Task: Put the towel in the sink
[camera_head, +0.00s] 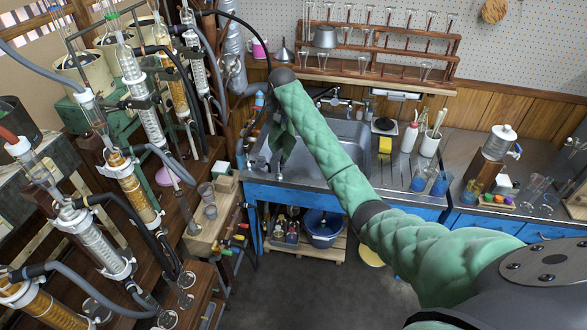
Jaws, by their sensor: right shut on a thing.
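My right arm reaches from the lower right up across the counter, and its wrist bends down at the left end of the sink (345,133). My right gripper (278,122) is small and dark here, partly hidden by the wrist. It is shut on a dark green cloth, the towel (284,146), which hangs below it. The towel hangs in front of the left part of the metal sink; I cannot tell whether it touches the basin. My forearm hides part of the basin. My left gripper is out of view.
Glass columns with hoses (130,185) crowd the left side. A faucet (335,99) stands behind the sink. A yellow sponge (385,145), a white bottle (410,137) and blue beakers (441,183) are to the right. A blue basin (323,234) sits below.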

